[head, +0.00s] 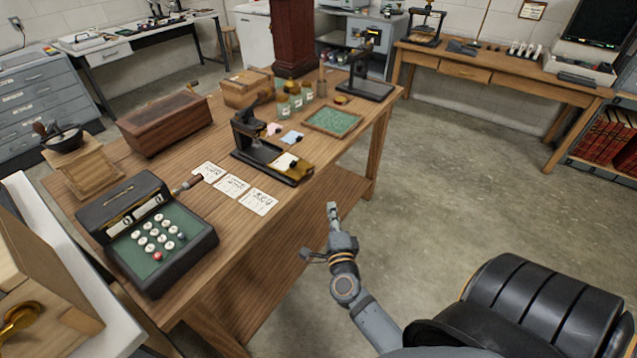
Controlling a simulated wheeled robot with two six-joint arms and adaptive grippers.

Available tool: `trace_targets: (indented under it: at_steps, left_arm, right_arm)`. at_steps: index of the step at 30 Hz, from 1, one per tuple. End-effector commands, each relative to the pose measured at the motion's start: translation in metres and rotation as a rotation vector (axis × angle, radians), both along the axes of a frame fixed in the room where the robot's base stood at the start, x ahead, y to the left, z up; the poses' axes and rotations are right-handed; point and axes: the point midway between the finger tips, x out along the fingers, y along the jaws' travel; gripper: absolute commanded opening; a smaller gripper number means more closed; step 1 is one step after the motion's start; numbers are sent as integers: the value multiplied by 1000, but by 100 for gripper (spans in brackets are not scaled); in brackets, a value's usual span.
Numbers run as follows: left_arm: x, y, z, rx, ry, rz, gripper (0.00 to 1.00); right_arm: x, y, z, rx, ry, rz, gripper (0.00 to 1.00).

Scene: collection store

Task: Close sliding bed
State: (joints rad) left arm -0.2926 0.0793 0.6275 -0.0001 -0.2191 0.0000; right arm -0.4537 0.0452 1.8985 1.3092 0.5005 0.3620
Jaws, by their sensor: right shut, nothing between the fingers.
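A small black press (249,128) stands on the wooden table, with a long low base. A flat bed with a brass-coloured part (298,168) lies at its front right end, out from under the upright head and near the table's front edge. A small pale piece lies on it. I cannot tell exactly how far the bed is drawn out. My right gripper (333,208) is shut and empty, in front of the table edge, below and to the right of the bed, apart from it. My left gripper is not in view.
White cards (231,185) and a black adding machine (149,235) lie left of the press. A green tray (332,121), small jars and a second black stand (369,75) are behind it. A black padded seat (535,305) is at lower right. The floor right of the table is clear.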

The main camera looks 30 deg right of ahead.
Motion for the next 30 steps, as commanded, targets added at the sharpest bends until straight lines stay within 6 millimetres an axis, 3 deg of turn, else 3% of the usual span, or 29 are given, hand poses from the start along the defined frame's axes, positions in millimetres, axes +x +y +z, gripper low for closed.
trace_targets:
  at_steps: [12,16,21,30]
  left_arm:
    - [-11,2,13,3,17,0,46]
    - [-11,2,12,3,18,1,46]
    - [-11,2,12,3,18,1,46]
    - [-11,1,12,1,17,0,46]
  right_arm:
    - [79,-39,5,-7,0,1,0]
    - [99,-33,4,0,-1,0,0]
    - [114,-28,4,-4,2,1,0]
    - [117,-26,5,-5,2,1,0]
